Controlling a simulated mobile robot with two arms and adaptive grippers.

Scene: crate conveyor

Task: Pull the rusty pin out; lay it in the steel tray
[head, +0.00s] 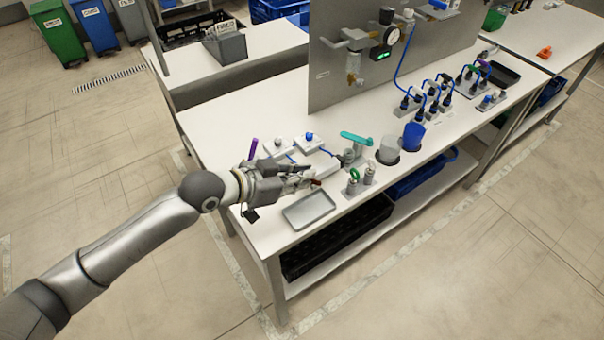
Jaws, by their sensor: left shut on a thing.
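My left gripper (308,181) reaches in from the left over the white bench and is shut on a small reddish-brown thing at its fingertips, which looks like the rusty pin (317,183). Most of the pin is hidden by the fingers, and I cannot tell whether its lower end is free. The steel tray (308,210), shallow, grey and empty, lies on the bench just in front of the gripper, near the front edge. To the right of the fingertips, a small holder (353,188) has upright metal pieces, one with a green ring. My right gripper is out of view.
A teal-handled valve (354,139), a grey cup (389,150) and a blue cup (413,136) stand right of the gripper. White boxes (308,143) and a purple item (253,147) are behind it. A grey panel (350,60) rises at the back.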

